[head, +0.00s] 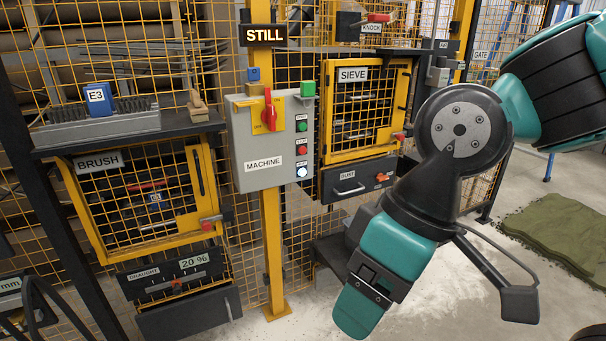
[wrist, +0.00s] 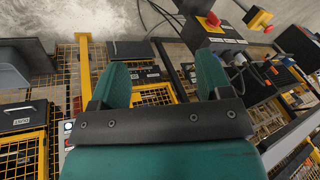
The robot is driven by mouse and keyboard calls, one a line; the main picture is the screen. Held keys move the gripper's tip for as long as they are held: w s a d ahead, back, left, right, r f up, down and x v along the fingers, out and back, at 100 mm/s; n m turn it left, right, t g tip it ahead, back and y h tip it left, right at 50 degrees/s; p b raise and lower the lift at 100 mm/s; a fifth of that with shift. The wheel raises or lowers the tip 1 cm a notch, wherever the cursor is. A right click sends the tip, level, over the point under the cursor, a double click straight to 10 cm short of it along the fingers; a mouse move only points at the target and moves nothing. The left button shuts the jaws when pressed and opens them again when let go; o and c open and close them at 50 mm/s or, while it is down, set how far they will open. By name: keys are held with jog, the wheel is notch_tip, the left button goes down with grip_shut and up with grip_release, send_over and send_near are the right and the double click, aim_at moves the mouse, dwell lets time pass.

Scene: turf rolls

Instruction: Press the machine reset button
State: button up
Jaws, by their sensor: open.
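The grey machine control box (head: 262,148) is fixed to a yellow post in the head view, labelled MACHINE. A column of small buttons runs down its right side; the lowest, a pale lit button (head: 302,171), has a label too small to read surely, so I cannot confirm which is reset. A pale lit button (wrist: 68,127) also shows at the left of the wrist view. My gripper (head: 358,312) hangs low, right of the box and well apart from it. In the wrist view my gripper (wrist: 160,78) has its two teal fingers apart with nothing between them.
The DUST drawer (head: 355,180) is between box and arm.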

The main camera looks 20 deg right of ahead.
jog(key=shift+c, duration=0.2)
grip_shut()
dwell(1.5)
